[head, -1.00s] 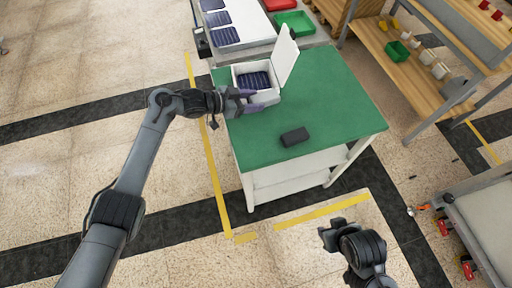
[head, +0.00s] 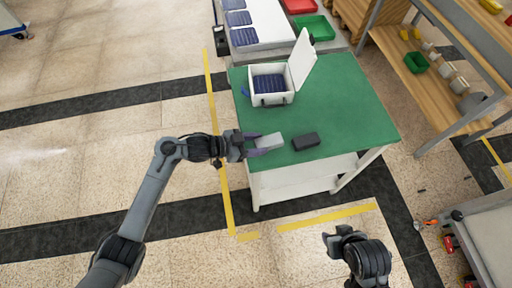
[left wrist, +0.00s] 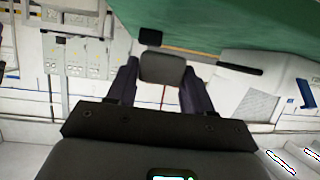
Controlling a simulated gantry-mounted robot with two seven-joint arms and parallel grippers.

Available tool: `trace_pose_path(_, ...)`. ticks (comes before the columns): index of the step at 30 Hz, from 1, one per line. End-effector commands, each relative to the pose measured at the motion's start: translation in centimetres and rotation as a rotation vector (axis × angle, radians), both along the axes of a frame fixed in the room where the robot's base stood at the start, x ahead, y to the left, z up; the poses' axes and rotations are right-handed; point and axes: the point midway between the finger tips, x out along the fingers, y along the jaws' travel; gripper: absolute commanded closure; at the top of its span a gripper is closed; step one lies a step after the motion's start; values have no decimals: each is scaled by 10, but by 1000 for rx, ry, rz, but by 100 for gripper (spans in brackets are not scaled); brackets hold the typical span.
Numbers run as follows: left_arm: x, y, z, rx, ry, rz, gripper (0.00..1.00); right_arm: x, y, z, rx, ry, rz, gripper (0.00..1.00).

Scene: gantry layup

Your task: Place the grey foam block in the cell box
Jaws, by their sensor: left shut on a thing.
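The light grey foam block (head: 269,141) is between the purple fingers of my left gripper (head: 262,145), which is shut on it at the left front edge of the green table. The left wrist view shows the block (left wrist: 162,68) between the two fingertips. The white cell box (head: 270,99) stands open farther back on the table, apart from the gripper, its lid (head: 301,60) raised on the right. Dark blue cells (head: 270,83) lie inside it. My right gripper (head: 343,238) is at the lower right over the floor; its fingers are not clear.
A dark block (head: 305,141) lies on the green table (head: 345,105), just right of the held block. A small blue thing (head: 245,92) is beside the box's left side. Behind are solar panels, a red bin (head: 299,5) and a green bin (head: 313,27). The table's right part is clear.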

Motion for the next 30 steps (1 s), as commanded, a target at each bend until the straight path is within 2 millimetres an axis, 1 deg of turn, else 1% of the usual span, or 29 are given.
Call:
trace_pose_path(6,0,0,-24,-1,3,1,77,0,0,-8,0,0,0,57)
trace_pose_path(9,0,0,-32,1,3,2,77,0,0,-5,0,2,0,57)
trace_pose_path(22,0,0,-39,0,1,0,77,0,-2,-7,-7,1,4,57)
trace_pose_path(23,0,0,-39,0,1,1,48,0,-2,-7,-8,1,5,57)
trace_pose_path(27,0,0,-38,0,1,1,26,0,-2,-6,-8,1,5,57)
trace_pose_path(28,0,0,-38,0,1,1,24,0,-2,-6,-8,1,5,57)
trace_pose_path(30,0,0,-38,0,1,1,24,0,-2,-6,-8,0,5,57)
